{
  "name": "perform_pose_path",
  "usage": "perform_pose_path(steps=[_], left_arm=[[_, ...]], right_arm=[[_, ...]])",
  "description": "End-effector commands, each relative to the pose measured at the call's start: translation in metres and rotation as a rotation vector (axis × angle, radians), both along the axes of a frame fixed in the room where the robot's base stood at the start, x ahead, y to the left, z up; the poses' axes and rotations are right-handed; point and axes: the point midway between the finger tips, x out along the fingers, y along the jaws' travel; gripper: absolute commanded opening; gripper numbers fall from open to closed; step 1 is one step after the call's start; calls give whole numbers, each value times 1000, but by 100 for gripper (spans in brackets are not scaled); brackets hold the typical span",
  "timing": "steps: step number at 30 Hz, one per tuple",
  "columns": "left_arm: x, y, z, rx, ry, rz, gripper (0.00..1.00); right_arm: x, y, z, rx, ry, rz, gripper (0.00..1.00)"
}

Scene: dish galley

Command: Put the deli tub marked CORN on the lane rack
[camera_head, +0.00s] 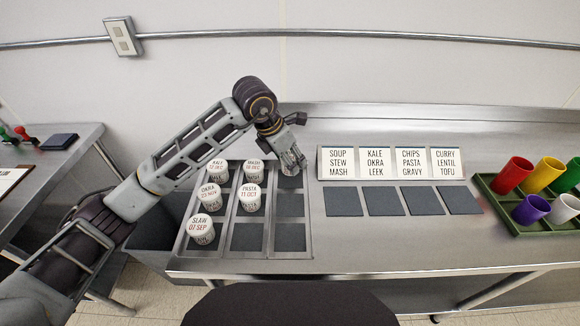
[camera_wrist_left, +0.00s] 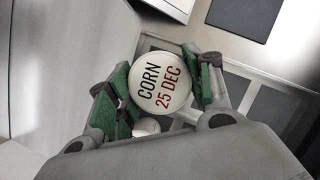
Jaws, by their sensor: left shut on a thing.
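The deli tub marked CORN 25 DEC (camera_wrist_left: 160,84) has a white lid and sits between the green fingers of my left gripper (camera_wrist_left: 162,88), which is shut on it. In the head view my left gripper (camera_head: 291,160) is over the back end of the right-hand lane of the lane rack (camera_head: 308,240); the tub is mostly hidden there by the gripper. I cannot tell whether the tub touches the rack. The left lane holds tubs marked KALE (camera_head: 217,168), OKRA (camera_head: 209,195) and SLAW (camera_head: 201,228). The middle lane holds MASH (camera_head: 252,171) and PASTA (camera_head: 250,196).
Several label cards (camera_head: 390,163) stand behind dark square pads (camera_head: 420,200) right of the rack. A green tray (camera_head: 497,209) with coloured cups is at the far right. The right lane's middle and front pads (camera_head: 289,238) are bare. A side table (camera_head: 75,170) stands left.

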Motion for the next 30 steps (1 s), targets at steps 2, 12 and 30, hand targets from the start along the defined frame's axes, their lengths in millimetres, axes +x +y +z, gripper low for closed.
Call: perform_pose_path(steps=[2,12,30], left_arm=[[0,0,-6,1,1,1,25],[0,0,-35,0,2,1,25],[0,0,-38,0,0,0,25]], right_arm=[[1,0,0,0,-1,0,40],[2,-2,0,-3,-1,0,40],[0,-2,0,-3,-3,1,40]])
